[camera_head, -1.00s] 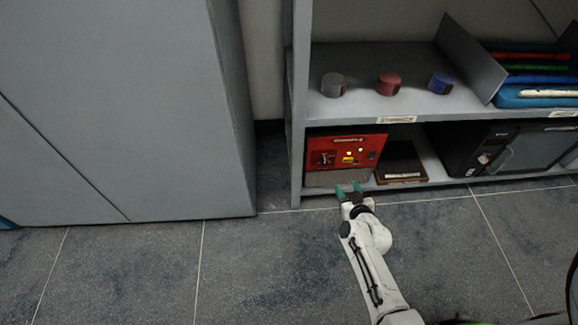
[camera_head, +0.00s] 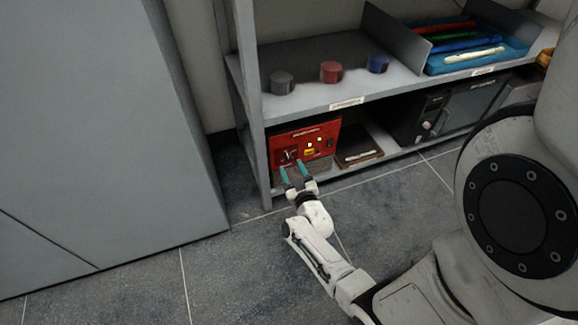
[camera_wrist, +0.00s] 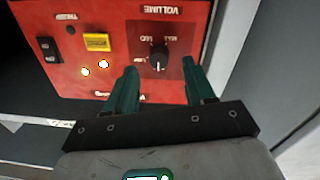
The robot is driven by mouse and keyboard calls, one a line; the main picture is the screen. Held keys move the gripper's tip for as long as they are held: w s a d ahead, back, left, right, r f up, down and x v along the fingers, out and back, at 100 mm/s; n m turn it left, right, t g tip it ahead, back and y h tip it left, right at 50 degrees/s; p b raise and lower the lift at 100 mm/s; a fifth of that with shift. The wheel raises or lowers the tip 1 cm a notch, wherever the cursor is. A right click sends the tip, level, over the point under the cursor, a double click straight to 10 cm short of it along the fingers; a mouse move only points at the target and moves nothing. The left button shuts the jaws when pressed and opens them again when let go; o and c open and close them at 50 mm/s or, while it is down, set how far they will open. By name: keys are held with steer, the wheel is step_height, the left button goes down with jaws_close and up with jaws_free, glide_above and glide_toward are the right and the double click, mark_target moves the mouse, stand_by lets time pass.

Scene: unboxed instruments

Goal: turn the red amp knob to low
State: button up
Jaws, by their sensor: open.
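The red amp (camera_head: 312,137) stands on the lower shelf at its left end, with its red panel facing out. In the wrist view the red panel (camera_wrist: 95,25) appears upside down, and its black knob (camera_wrist: 158,56) sits on a darker square below the word VOLUME. A white pointer mark shows on the knob; its exact setting is too small to read. My gripper (camera_head: 295,171) is open in front of the amp's lower left part. In the wrist view its teal fingers (camera_wrist: 158,82) lie on either side of the knob, with nothing between them; contact is not visible.
A shelf post (camera_head: 252,130) stands just left of the amp. A dark flat box (camera_head: 357,146) lies to its right, then a black appliance (camera_head: 428,117). The upper shelf (camera_head: 310,99) overhangs the amp and carries grey, red and blue cylinders. Floor in front is clear.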

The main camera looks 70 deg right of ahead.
mark_target(288, 160)
steer(key=shift+b+x, duration=0.3)
steer(key=shift+x, duration=1.25)
jaws_close()
